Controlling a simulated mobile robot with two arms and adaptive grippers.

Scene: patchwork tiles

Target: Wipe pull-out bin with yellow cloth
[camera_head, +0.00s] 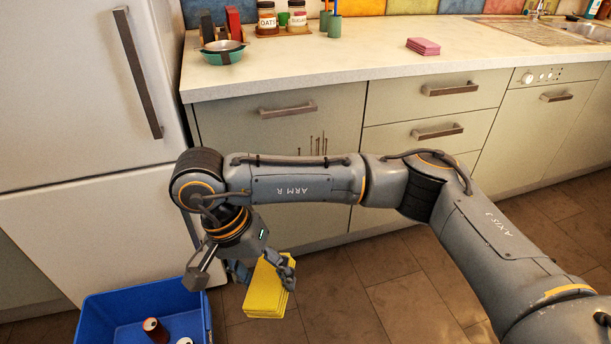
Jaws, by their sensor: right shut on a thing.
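The yellow cloth (266,292) is a folded stack held above the floor, left of centre near the bottom. My right gripper (272,268) is shut on its upper part, and my wrist hides some of the gripper. A wide grey-green front (240,128) under the counter has a dark handle and is shut. Several thin dark vertical streaks (318,147) mark it to the right, just above my right arm. It may be the pull-out bin; nothing labels it. My arm covers its middle, and the cloth is below it, apart from the streaks. My left gripper is not in view.
An open blue crate (95,318) with cans stands on the floor at the lower left, close to my gripper. A white fridge (75,90) is on the left. The counter (370,55) holds jars, bowls and a pink stack (423,46). Floor at the lower middle is clear.

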